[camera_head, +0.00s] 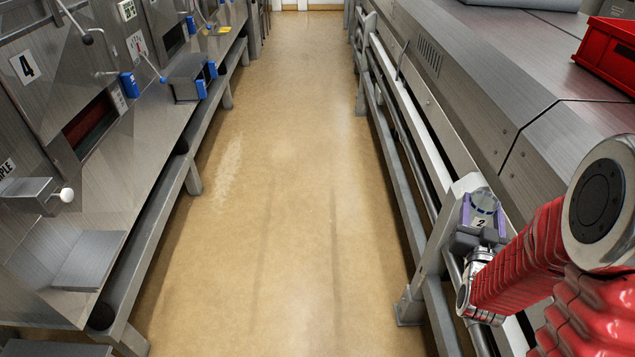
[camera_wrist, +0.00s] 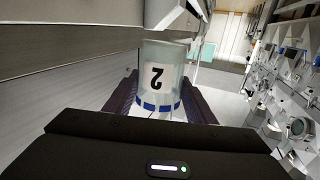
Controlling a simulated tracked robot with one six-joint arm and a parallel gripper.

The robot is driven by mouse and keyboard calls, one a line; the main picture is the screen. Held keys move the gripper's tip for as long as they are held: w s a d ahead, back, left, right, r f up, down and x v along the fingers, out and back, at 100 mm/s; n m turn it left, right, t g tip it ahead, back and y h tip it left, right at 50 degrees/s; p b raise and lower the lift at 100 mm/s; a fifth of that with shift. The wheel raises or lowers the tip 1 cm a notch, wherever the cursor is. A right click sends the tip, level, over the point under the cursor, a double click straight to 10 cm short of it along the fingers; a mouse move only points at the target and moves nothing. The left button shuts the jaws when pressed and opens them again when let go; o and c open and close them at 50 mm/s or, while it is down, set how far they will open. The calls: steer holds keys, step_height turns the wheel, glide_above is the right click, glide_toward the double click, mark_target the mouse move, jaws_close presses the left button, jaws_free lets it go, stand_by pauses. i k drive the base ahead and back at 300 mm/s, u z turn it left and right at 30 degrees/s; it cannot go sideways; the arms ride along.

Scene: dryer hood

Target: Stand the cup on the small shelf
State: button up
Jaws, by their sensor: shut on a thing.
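The cup (camera_head: 483,203) is clear, with a white label reading 2. In the wrist view the cup (camera_wrist: 163,68) shows blue marks round its lower part, and its label looks upside down. My gripper (camera_head: 481,218) is shut on it, with a purple finger on each side. The gripper holds the cup low at the right, beside the metal bench. A small flat metal ledge (camera_head: 88,262) juts from the machine front at lower left, far from my gripper. I cannot tell whether this is the small shelf. Nothing stands on it.
A machine front with levers and blue-handled parts (camera_head: 129,84) lines the left. A small box with a white knob (camera_head: 67,195) juts out there. A red crate (camera_head: 608,52) sits on the right bench (camera_head: 470,70). The tan floor (camera_head: 280,180) between is clear.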

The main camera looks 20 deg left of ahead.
mark_target(90, 256)
steer(key=z, duration=0.85)
steer(key=i, duration=0.2)
steer(key=u, duration=2.55)
steer(key=i, duration=0.2)
steer(key=u, duration=2.3)
